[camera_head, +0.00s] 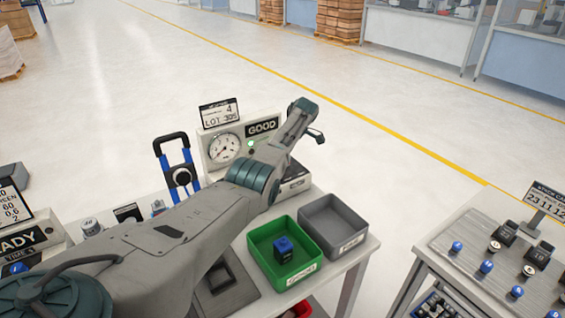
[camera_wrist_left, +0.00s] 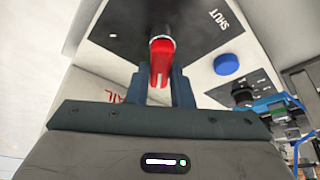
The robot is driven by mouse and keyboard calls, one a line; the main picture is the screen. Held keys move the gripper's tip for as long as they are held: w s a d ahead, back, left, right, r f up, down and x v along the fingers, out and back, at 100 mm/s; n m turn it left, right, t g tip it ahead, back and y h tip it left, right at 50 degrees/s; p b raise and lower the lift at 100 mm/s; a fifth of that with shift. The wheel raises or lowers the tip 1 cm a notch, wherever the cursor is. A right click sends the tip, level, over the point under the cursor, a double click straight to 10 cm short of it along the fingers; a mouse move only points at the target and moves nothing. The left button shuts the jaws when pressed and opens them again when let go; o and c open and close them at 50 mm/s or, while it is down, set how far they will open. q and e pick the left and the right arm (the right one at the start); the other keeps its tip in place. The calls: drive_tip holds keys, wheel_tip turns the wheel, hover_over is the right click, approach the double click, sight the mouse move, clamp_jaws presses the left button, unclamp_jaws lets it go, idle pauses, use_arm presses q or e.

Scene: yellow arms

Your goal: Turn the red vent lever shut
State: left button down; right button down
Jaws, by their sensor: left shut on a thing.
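The red vent lever (camera_wrist_left: 162,60) shows in the left wrist view. Its pivot is on a dark panel plate (camera_wrist_left: 135,28), and the lever extends from it toward the bottom of the picture. The word SHUT is on the plate to the upper right of the pivot. My left gripper (camera_wrist_left: 161,80) is shut on the lever, with one dark finger on each side. In the head view my left arm reaches over the bench, and the lever and fingertips cannot be made out there. My right gripper is in neither view.
A blue button (camera_wrist_left: 227,64) sits beside the lever. In the head view, a gauge box (camera_head: 217,160) marked GOOD stands behind my arm. A second table (camera_head: 455,262) stands farther right.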

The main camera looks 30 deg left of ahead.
use_arm(q)
drive_tip(key=shift+n+b, duration=0.8)
drive_tip(key=shift+b, duration=0.1)
drive_tip(key=shift+g, duration=0.3)
drive_tip(key=c, duration=1.3)
unclamp_jaws()
drive_tip(key=shift+s, duration=0.1)
drive_tip(key=b+v, duration=0.3)
drive_tip(key=v, duration=0.8)
